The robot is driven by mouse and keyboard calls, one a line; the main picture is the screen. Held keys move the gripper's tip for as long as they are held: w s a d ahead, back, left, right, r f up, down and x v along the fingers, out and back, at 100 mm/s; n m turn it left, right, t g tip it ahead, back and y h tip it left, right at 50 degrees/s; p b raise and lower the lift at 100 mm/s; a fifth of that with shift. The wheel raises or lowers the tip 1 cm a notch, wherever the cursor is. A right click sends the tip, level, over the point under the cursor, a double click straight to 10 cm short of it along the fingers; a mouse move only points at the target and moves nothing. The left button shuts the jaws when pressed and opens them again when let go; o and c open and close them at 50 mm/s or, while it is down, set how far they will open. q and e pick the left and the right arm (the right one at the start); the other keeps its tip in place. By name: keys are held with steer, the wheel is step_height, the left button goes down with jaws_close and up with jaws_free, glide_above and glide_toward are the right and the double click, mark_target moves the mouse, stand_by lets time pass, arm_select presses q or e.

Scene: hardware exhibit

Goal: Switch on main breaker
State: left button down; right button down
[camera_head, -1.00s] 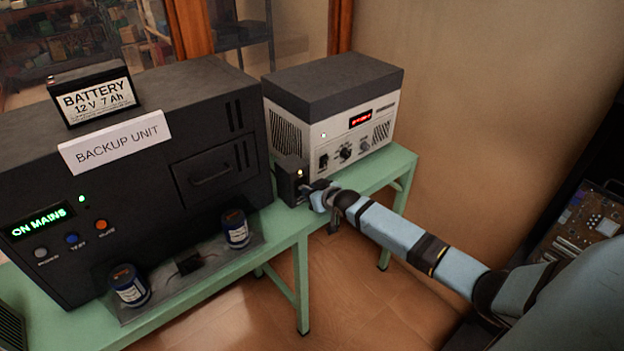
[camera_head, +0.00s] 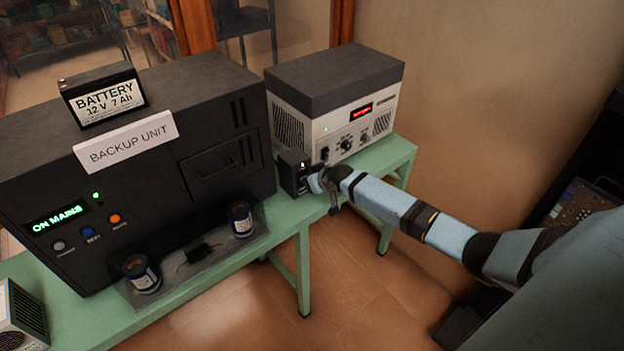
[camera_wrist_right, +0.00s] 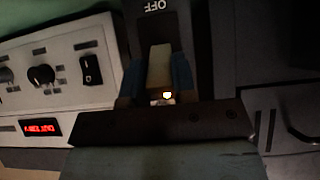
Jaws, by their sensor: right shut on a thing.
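The main breaker (camera_head: 291,172) is a small dark box on the green bench, between the large black unit and the grey-white supply. My right gripper (camera_head: 314,183) is at its front face. In the right wrist view, the breaker's pale lever (camera_wrist_right: 160,66) sits between the two blue fingertips of my right gripper (camera_wrist_right: 156,80), which is shut on it. An upside-down "OFF" label (camera_wrist_right: 152,5) shows beyond the lever. A small lamp (camera_wrist_right: 167,95) glows close to the fingers. The lever's exact angle is hard to tell. My left gripper is not in view.
The black backup unit (camera_head: 140,165) reads "ON MAINS" and carries a battery (camera_head: 105,97) and a sign (camera_head: 125,143). The supply (camera_head: 340,105) has a lit red display.

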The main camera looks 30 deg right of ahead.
steer(key=c, duration=0.9)
jaws_free()
steer(key=v, duration=1.3)
steer(key=shift+s+r, duration=0.25)
steer(key=shift+s, duration=0.1)
steer(key=s+a+f+n+y, duration=0.1)
steer(key=s+a+f+y, duration=0.1)
steer(key=s+a+f, duration=0.8)
steer(key=shift+n+t, duration=0.3)
steer(key=shift+n, duration=0.2)
steer(key=s+a, duration=0.4)
steer(key=s, duration=0.1)
steer(key=s+a+f, duration=0.1)
steer(key=s+a, duration=0.4)
steer(key=s, duration=0.1)
steer(key=s+a, duration=0.5)
steer(key=shift+s+a+f, duration=0.25)
steer(key=shift+s, duration=0.15)
